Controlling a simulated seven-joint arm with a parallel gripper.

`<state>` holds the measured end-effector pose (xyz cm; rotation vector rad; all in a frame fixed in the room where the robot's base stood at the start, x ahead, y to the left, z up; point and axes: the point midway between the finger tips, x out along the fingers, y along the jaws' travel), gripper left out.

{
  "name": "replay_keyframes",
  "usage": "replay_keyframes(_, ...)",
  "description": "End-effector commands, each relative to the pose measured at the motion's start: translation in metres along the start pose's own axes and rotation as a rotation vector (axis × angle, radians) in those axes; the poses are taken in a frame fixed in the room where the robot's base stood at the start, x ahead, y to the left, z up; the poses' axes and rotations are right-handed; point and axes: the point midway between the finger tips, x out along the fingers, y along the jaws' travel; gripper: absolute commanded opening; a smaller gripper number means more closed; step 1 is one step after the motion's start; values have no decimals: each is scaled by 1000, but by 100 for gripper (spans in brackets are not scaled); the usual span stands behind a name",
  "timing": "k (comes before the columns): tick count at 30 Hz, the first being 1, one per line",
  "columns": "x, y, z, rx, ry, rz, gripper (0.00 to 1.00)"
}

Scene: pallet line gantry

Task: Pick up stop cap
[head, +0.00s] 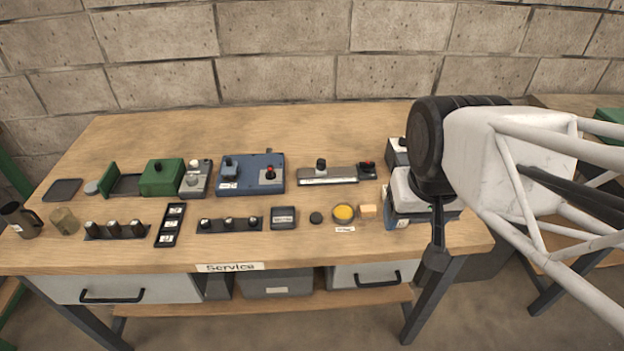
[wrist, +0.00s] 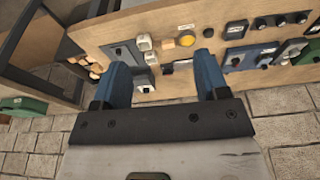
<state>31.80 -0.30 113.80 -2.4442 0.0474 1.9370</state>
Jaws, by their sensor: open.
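I cannot tell for sure which part is the stop cap. A yellow round cap (head: 343,212) lies near the front edge of the bench, right of centre, with a small unreadable label in front of it. It also shows in the wrist view (wrist: 186,40), beyond and slightly right of the gap between my fingers. A small black round cap (head: 316,217) lies just left of it in the head view. My gripper (wrist: 163,68) is open with nothing between its blue fingers. In the head view it hangs at the bench's right front, apart from both caps.
A pale wooden block (head: 367,211) lies right beside the yellow cap. A blue box with switches (head: 250,175), a green box (head: 161,178) and black trays of knobs (head: 230,225) stand to the left. Grey-white boxes (head: 405,178) are under my arm. Bare wood (head: 290,120) lies behind.

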Motion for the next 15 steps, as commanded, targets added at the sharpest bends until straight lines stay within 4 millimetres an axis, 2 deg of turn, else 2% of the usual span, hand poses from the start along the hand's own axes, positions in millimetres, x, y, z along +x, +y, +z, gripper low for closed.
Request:
replay_keyframes(7, 12, -8, -23, 135, -24, -3, 68)
replay_keyframes(15, 44, -27, -70, 439, -68, 4, 68)
